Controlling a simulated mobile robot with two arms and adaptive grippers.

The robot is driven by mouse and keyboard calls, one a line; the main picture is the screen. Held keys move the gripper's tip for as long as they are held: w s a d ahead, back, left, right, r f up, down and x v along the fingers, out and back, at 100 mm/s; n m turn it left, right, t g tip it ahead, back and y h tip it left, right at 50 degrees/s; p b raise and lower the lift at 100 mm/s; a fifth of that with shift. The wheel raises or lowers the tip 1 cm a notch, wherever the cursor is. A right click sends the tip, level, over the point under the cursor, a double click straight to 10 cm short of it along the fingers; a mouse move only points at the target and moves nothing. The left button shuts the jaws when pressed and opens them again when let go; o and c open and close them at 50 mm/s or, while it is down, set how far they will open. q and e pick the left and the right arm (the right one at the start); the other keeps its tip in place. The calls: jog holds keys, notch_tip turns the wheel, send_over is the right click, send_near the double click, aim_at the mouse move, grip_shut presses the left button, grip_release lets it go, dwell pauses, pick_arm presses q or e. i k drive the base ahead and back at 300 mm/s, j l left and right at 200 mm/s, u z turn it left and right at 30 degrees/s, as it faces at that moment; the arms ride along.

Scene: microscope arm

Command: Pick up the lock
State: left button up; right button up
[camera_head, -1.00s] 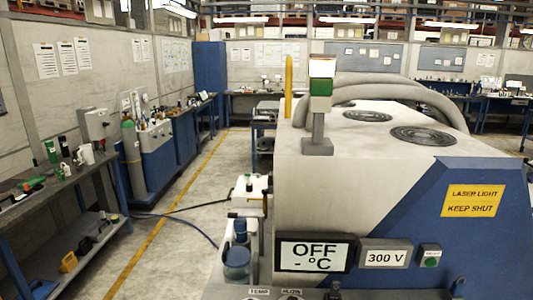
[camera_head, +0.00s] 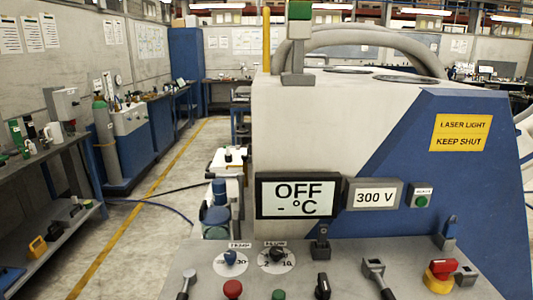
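No thing in view can be told for certain as the lock. A small yellow object (camera_head: 38,246) with a dark opening sits on the low shelf at the left; it is too small to name surely. A red and yellow switch-like part (camera_head: 440,274) sits on the console at the lower right, beside a grey hasp-like bracket (camera_head: 466,276). Neither of my grippers is in view.
The blue and white machine (camera_head: 330,130) fills the centre and right, with an OFF display (camera_head: 298,196) and a grey console (camera_head: 340,254) of knobs and levers. A workbench (camera_head: 45,155) stands left.

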aim_at(450, 228)
jog(key=z, duration=1.35)
